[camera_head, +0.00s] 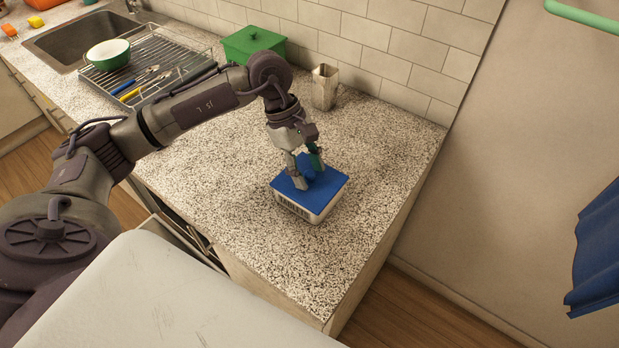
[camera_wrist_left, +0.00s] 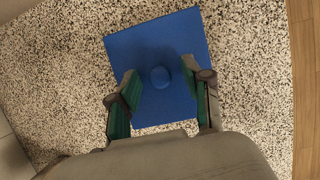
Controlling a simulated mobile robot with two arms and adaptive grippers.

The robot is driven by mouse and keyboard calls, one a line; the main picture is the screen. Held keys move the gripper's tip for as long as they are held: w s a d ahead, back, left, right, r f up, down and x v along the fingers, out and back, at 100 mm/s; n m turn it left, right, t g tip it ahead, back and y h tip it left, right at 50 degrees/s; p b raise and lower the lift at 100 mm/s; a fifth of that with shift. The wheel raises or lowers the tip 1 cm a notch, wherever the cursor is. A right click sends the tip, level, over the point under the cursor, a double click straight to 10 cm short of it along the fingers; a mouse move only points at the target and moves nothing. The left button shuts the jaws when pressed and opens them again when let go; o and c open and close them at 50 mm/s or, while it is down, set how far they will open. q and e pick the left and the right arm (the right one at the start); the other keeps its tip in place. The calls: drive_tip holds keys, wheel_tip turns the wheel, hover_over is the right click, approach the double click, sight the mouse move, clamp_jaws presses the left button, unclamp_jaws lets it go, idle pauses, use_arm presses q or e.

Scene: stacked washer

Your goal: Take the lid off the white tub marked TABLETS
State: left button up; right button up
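The white tub (camera_head: 302,210) marked TABLETS stands on the speckled counter near its front right corner. Its square blue lid (camera_head: 331,181) is on top of it; the lid also shows in the left wrist view (camera_wrist_left: 150,48), with a round blue knob (camera_wrist_left: 160,77) in its middle. My left gripper (camera_head: 309,177) points down over the lid. In the left wrist view its green-padded fingers (camera_wrist_left: 163,93) are spread apart, one on each side of the knob and not seen touching it. The tub's body is hidden under the lid in the wrist view. My right gripper is in neither view.
A beige cup (camera_head: 325,87) and a green lidded box (camera_head: 252,43) stand behind, near the tiled wall. A wire dish rack (camera_head: 165,55) holds a green bowl (camera_head: 108,53) and cutlery. The counter (camera_head: 215,170) around the tub is clear; its right edge is close.

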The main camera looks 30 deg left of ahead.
use_arm(q)
clamp_jaws()
drive_tip(key=shift+r, duration=0.1)
